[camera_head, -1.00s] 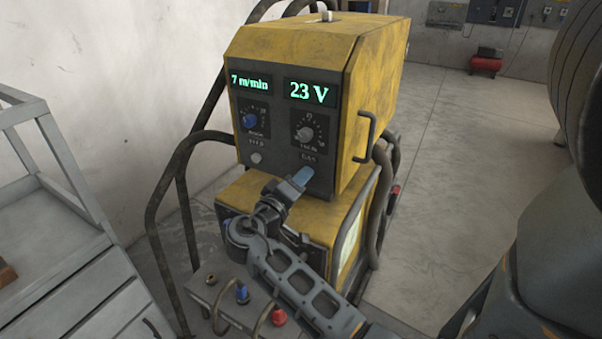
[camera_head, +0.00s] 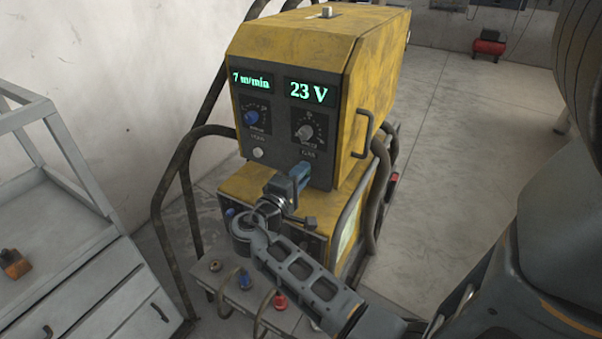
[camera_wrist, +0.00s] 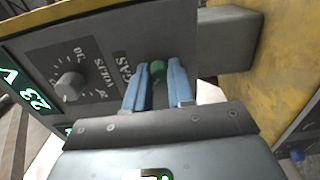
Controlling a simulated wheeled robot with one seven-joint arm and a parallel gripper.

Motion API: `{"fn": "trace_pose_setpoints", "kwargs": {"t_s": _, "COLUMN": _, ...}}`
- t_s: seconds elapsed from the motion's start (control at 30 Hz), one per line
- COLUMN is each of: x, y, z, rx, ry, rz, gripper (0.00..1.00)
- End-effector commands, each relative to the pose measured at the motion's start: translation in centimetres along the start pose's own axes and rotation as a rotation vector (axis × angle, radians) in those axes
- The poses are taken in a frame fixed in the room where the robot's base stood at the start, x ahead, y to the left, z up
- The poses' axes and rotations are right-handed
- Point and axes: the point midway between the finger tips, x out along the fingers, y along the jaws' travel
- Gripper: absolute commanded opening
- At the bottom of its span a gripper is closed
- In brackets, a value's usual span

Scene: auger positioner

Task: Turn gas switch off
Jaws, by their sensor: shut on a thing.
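The yellow welding unit (camera_head: 375,75) has a dark front panel with green readouts of 7 m/min and 23 V. The gas switch (camera_wrist: 158,69) shows as a small green-tipped part beside the GAS lettering in the wrist view. My gripper (camera_wrist: 160,77) has its two blue fingers on either side of this switch, shut on it. In the head view my gripper (camera_head: 303,170) is at the panel's lower right, just under the GAS label, and its fingers hide the switch. Whether the switch stands on or off cannot be told.
The volts knob (camera_head: 305,132) is just above my gripper, and the blue feed knob (camera_head: 251,118) is to its left. A bent handle (camera_head: 364,134) sticks out on the unit's right side. A grey metal cart (camera_head: 60,235) stands at left.

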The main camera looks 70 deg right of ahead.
Motion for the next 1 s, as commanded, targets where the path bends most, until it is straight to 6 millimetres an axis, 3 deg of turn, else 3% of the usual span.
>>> {"fn": "trace_pose_setpoints", "kwargs": {"t_s": 0.33, "x": -0.1, "y": -0.1, "z": -0.1, "rx": -0.002, "ry": 0.004, "rz": -0.001, "gripper": 0.0}}
{"fn": "trace_pose_setpoints", "kwargs": {"t_s": 0.37, "x": -0.1, "y": -0.1, "z": -0.1, "rx": -0.002, "ry": 0.004, "rz": -0.001, "gripper": 0.26}}
{"fn": "trace_pose_setpoints", "kwargs": {"t_s": 0.6, "x": 0.0, "y": -0.1, "z": -0.1, "rx": -0.001, "ry": 0.002, "rz": -0.001, "gripper": 0.48}}
{"fn": "trace_pose_setpoints", "kwargs": {"t_s": 0.87, "x": -0.2, "y": -0.1, "z": 0.0, "rx": 0.0, "ry": 0.002, "rz": 0.0, "gripper": 0.48}}
{"fn": "trace_pose_setpoints", "kwargs": {"t_s": 1.0, "x": -1.5, "y": -0.2, "z": -0.1, "rx": 0.001, "ry": 0.004, "rz": 0.0, "gripper": 0.48}}
